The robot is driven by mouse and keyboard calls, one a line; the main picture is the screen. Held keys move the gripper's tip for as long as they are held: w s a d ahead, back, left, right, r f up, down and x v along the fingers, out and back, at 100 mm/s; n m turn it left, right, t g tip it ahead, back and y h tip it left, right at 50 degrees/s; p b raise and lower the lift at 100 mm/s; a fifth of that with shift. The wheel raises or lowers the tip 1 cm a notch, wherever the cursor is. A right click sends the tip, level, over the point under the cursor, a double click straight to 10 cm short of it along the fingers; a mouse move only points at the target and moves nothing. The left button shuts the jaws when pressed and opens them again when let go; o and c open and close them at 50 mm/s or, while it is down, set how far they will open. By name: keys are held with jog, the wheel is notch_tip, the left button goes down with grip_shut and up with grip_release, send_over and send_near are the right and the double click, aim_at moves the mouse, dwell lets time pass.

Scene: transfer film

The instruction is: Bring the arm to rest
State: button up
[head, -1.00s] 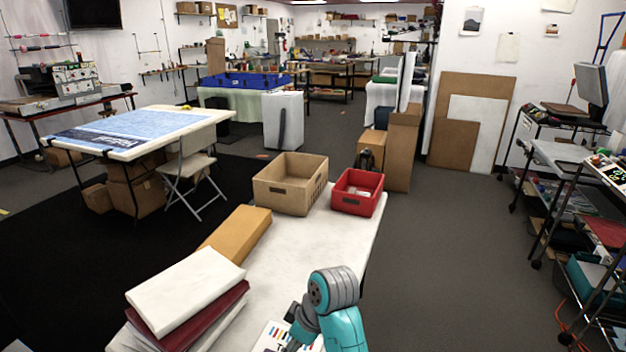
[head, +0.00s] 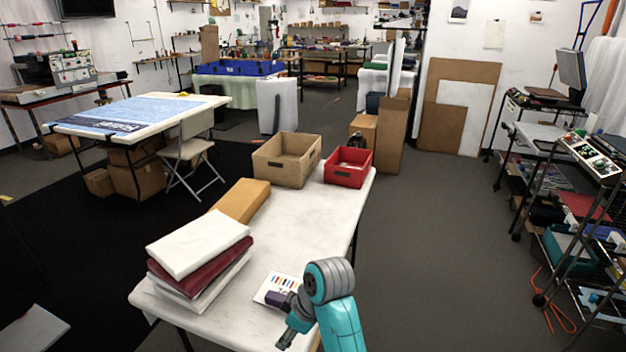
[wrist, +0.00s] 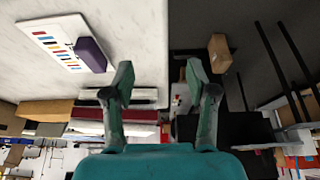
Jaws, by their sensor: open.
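My teal arm (head: 338,318) reaches in at the bottom of the head view, folded near the front edge of the white table (head: 270,230). My gripper (wrist: 158,78) shows in the wrist view with its two fingers spread apart and nothing between them. A white card with coloured stripes (wrist: 55,40) lies on the table, and a purple block (wrist: 92,55) is on its edge. In the head view the purple block (head: 277,298) and the card (head: 268,287) appear just left of my arm, which partly covers them.
A stack of white and dark red packages (head: 200,250) lies at the table's left, with an orange-brown box (head: 240,200) behind. A tan crate (head: 285,165) and a red bin (head: 348,170) stand at the far end. Wheeled shelving (head: 570,210) is at right; grey floor between is clear.

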jog(key=s+d+f+m+t, duration=0.2)
jog(key=s+d+f, duration=0.1)
jog(key=f, duration=0.4)
jog(key=s+d+f+m+t, duration=0.1)
jog(key=s+d+f+m, duration=0.1)
jog(key=s+d+f, duration=0.3)
jog(key=s+d+f+m+t+h, duration=0.1)
jog(key=s+d+f+m+t, duration=0.3)
jog(key=s+d+f, duration=0.45)
jog(key=s+d+r+m+t+h, duration=0.1)
jog(key=s+d+r+m+t, duration=0.15)
jog(key=s, duration=0.45)
jog(key=s+d+r+m+t+h, duration=0.1)
jog(key=s+d+r, duration=0.1)
jog(key=s+r, duration=0.35)
jog(key=s+d+r+m+t+h, duration=0.1)
jog(key=s+d+r+m+t, duration=0.1)
jog(key=s+r, duration=1)
jog(key=shift+s+d+r+t, duration=0.3)
jog(key=shift+s+d+t, duration=0.1)
jog(key=shift+s, duration=0.75)
